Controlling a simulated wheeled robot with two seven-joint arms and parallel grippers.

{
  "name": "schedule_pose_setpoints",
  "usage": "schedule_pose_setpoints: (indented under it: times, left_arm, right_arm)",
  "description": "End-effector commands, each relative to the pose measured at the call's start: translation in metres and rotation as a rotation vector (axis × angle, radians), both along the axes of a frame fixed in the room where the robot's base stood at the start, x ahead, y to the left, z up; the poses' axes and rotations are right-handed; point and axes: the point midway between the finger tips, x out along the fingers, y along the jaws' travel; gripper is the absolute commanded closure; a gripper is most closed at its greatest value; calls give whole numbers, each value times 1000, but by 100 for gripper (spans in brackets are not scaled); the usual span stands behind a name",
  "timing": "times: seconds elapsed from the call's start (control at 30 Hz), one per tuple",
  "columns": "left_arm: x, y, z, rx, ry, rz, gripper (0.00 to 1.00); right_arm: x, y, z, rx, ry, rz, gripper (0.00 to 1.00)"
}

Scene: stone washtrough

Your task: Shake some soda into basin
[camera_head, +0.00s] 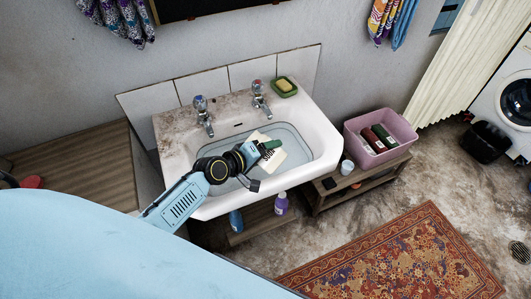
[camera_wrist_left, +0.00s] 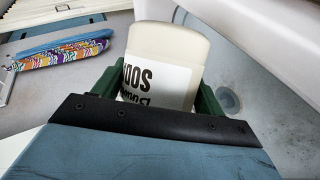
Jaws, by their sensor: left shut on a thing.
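The white washbasin (camera_head: 318,165) holds clear, pale blue water and hangs on the wall below two taps. My left gripper (camera_head: 265,150) reaches over the basin and is shut on a cream-white soda container (camera_head: 278,161) with dark print. In the left wrist view the soda container (camera_wrist_left: 168,45) sits between two green fingers, its label print upside down; its far end is toward the top edge. It is above the water and looks tilted. I see no powder falling. Its opening cannot be made out. My right gripper is not in view.
A green dish with yellow soap (camera_head: 286,85) stands on the basin's back right corner. A pink tub (camera_head: 381,138) with bottles stands on a low wooden bench to the right. A purple bottle (camera_head: 281,203) stands below the basin. A patterned rug (camera_head: 395,260) lies on the floor.

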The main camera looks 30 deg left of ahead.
Motion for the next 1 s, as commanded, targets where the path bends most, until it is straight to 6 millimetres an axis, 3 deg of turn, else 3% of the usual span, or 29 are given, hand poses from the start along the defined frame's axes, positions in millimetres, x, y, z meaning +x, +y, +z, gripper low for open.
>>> schedule_pose_setpoints:
  times: [0.3, 1.0]
  left_arm:
    - [1, 0, -2, -62, 7, -1, 66]
    - [1, 0, 0, -74, 8, 0, 66]
  right_arm:
    - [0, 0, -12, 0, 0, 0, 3]
    - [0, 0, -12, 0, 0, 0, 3]
